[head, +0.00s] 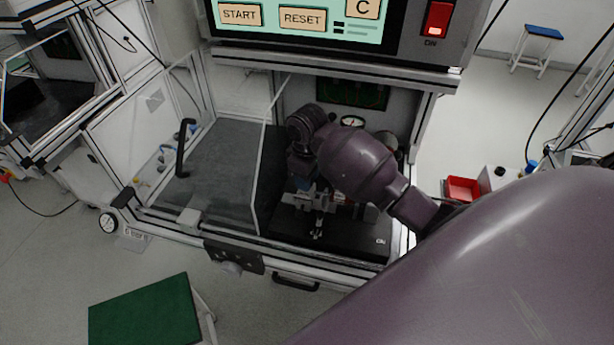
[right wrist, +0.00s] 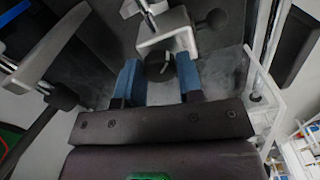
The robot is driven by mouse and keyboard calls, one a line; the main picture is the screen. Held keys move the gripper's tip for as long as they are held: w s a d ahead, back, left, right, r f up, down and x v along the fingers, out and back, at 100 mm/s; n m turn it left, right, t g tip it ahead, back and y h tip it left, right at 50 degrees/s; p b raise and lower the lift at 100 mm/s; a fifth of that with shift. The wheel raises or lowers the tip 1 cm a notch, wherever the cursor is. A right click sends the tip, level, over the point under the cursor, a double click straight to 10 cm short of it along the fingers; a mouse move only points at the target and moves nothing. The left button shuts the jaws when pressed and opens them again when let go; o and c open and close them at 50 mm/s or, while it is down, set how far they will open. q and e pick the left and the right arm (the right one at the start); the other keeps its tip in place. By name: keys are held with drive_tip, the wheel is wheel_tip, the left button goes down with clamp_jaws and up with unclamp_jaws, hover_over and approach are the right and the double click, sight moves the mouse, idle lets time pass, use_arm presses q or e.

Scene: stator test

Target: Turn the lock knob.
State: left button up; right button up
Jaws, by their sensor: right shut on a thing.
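The lock knob (right wrist: 158,66) is a dark round knob with a pale mark, below a grey metal bracket (right wrist: 166,32) in the right wrist view. My right gripper (right wrist: 160,80) has its blue-padded fingers on either side of the knob and is shut on it. In the head view, my purple right arm reaches into the open bay of the test machine. There the wrist and arm hide the knob, and the gripper is hard to make out among the metal fixture parts (head: 318,200). My left gripper is in neither view.
A clear hinged panel (head: 265,150) stands left of the fixture in the bay. A black handle (head: 183,147) is further left. The START/RESET screen (head: 290,22) overhangs the bay. A red bin (head: 462,188) lies to the right. A green-topped stool (head: 145,310) stands in front.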

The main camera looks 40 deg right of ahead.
drive_tip(key=shift+c, duration=0.2)
drive_tip(key=m, duration=0.8)
drive_tip(key=shift+a, duration=0.1)
drive_tip(key=m, duration=0.5)
drive_tip(key=shift+m, duration=2)
drive_tip(key=o, duration=0.9)
drive_tip(key=shift+r, duration=0.1)
